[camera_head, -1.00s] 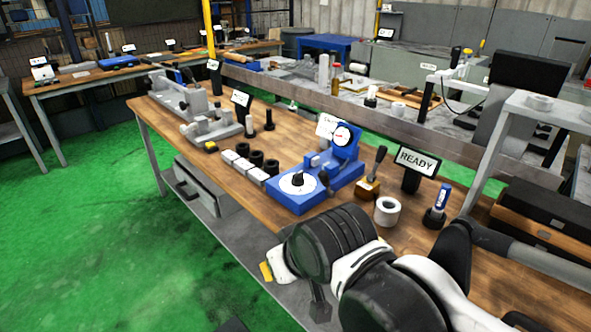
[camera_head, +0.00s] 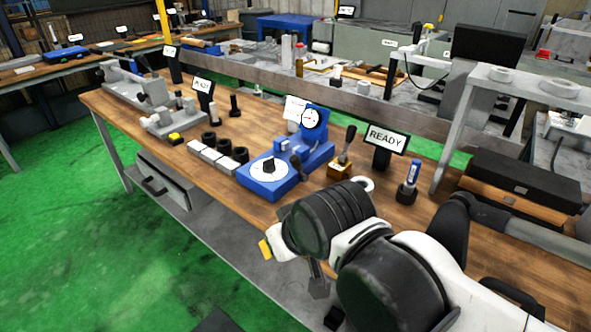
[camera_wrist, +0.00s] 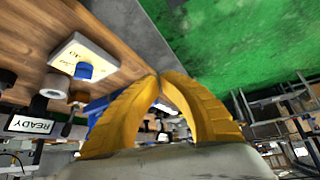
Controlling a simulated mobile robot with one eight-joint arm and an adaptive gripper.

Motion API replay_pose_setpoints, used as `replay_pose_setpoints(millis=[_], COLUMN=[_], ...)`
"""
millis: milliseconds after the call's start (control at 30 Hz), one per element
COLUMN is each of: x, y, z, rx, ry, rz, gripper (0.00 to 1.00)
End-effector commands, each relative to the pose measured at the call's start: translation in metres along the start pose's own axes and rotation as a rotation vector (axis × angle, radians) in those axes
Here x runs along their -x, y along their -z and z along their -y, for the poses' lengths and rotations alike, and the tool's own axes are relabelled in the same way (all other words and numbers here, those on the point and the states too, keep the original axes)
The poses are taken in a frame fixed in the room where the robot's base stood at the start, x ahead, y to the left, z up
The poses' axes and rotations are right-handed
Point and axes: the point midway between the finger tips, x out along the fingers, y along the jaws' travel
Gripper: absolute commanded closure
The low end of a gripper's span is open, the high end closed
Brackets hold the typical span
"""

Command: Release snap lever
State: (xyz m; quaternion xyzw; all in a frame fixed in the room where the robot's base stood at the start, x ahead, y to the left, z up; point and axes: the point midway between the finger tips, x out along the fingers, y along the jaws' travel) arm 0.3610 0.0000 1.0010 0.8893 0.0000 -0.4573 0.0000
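A blue gauge stand (camera_head: 263,188) with a round dial gauge (camera_head: 310,118) and a white disc with a black knob stands on the wooden bench. A short dark lever (camera_head: 297,166) is at its right side. Another lever with a black handle (camera_head: 348,143) rises from a small wooden block just right of the stand. I cannot tell which is the snap lever. My gripper (camera_head: 265,248) is low in front of the bench edge, apart from both levers, mostly hidden by my arm. In the wrist view its yellow fingers (camera_wrist: 159,75) meet at the tips, with nothing seen between them.
A READY sign (camera_head: 386,140) and a blue-and-white marker in a black holder (camera_head: 408,185) stand right of the levers. A white ring (camera_head: 366,183) is partly behind my arm. Grey blocks (camera_head: 210,156) and black cylinders lie left of the stand. Green floor in front is clear.

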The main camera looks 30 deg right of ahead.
Motion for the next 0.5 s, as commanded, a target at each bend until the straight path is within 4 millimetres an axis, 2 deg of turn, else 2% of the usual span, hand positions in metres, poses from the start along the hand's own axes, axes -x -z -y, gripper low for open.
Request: replay_pose_setpoints(millis=[167, 267, 367, 500], x=[0.001, 0.002, -0.002, -0.019], y=[0.006, 0.024, 0.052, 0.099], z=[-0.002, -0.007, -0.016, -0.034], rx=[0.041, 0.168, 0.387, 0.776], ry=[-0.008, -0.033, -0.072, -0.127], rz=[0.009, 0.038, 0.095, 0.219], gripper=[1.00, 1.00, 1.00, 1.00])
